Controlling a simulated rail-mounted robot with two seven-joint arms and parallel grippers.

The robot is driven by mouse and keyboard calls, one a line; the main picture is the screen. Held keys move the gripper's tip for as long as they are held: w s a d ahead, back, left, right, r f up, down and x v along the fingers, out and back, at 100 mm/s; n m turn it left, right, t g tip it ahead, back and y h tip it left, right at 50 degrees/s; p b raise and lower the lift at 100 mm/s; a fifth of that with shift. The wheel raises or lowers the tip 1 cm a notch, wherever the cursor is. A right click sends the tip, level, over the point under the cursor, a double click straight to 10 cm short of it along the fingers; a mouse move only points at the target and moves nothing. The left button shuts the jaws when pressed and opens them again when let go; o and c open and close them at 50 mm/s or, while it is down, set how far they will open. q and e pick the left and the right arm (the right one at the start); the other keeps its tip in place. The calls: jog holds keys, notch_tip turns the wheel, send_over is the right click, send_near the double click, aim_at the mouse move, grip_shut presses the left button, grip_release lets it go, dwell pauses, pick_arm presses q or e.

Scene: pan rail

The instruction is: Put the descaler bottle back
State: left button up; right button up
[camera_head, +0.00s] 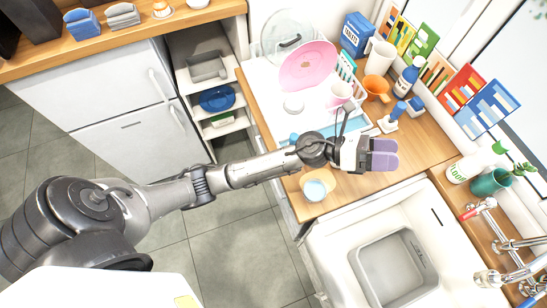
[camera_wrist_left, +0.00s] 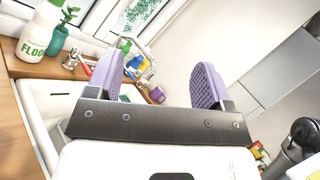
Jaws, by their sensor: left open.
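A white bottle (camera_head: 463,168) marked "FLOOR" stands behind the sink and also shows in the left wrist view (camera_wrist_left: 38,32). My left gripper (camera_head: 383,154) is open and empty, with purple finger pads above the counter near the sink. In the left wrist view its fingers (camera_wrist_left: 160,82) are spread with nothing between them. My right gripper is not in view.
The white sink (camera_head: 385,268) lies in front of the gripper, with a tap (camera_head: 500,243) at its right. A teal pot (camera_head: 491,181), an orange cup (camera_head: 375,86), a pink plate (camera_head: 308,66) and a blue box (camera_head: 356,34) crowd the back. An open shelf unit (camera_head: 206,70) stands left.

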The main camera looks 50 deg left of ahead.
pick_arm(q)
jog(key=s+a+f+n+t+y, duration=0.1)
jog(key=s+a+f+n+y, duration=0.35)
jog(key=n, duration=0.55)
jog(key=s+a+f+n+t+y, duration=0.1)
jog(key=a+f+n+y, duration=0.35)
jog(key=n+y, duration=0.45)
jog(key=s+a+f+n+t+y, duration=0.1)
jog(key=s+a+f+n+y, duration=0.35)
jog(key=n, duration=0.55)
jog(key=s+a+f+n+g, duration=0.1)
jog(key=s+f+n+g, duration=0.3)
jog(key=s, duration=0.6)
jog(key=s+f+n+g, duration=0.4)
jog(key=s+g, duration=0.4)
jog(key=s, duration=0.3)
jog(key=shift+a+f+n, duration=0.3)
jog(key=shift+a+f, duration=0.05)
jog(key=shift+f, duration=0.55)
